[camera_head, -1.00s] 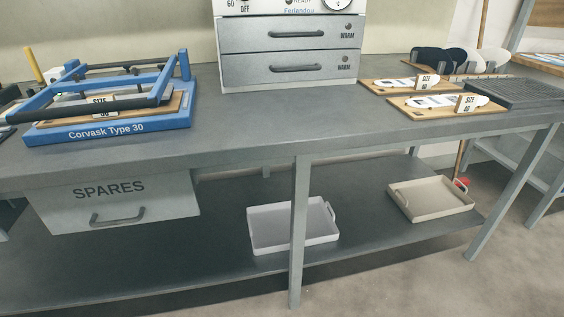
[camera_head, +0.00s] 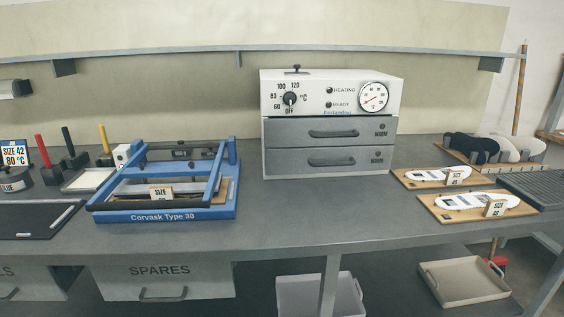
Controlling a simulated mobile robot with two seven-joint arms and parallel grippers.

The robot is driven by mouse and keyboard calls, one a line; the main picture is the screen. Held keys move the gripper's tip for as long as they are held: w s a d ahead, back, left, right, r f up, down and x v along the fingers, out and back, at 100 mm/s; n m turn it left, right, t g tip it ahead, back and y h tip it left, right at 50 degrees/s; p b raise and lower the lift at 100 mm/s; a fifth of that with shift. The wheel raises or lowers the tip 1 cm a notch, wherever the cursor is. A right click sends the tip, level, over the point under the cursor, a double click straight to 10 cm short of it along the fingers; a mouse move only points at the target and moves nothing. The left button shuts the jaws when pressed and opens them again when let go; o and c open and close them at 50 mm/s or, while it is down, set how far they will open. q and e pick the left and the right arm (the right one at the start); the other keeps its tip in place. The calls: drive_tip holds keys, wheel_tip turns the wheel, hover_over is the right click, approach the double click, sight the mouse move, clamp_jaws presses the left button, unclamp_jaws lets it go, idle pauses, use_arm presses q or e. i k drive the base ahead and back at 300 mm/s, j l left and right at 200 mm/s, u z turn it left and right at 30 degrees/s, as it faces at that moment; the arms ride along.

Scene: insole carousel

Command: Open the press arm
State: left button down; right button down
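The blue press (camera_head: 165,217), labelled "Corvask Type 30", stands on the workbench left of the oven. Its blue press arm (camera_head: 215,176) is a frame that lies low over the base, reaching toward the front left. A dark bar (camera_head: 116,203) runs along the press's front left. A wooden board with a "SIZE" tag (camera_head: 161,193) lies inside the press under the frame; the tag's number is too small to read. Neither of my grippers is in view.
A white oven (camera_head: 330,92) with two grey drawers stands mid-bench. Boards with insoles (camera_head: 474,207) lie to its right. Several coloured-handled tools (camera_head: 105,146) and a white tray (camera_head: 88,180) stand left of the press. Bare bench (camera_head: 330,212) lies in front of the oven.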

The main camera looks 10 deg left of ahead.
sight(97, 203)
drive_tip(key=u, duration=0.95)
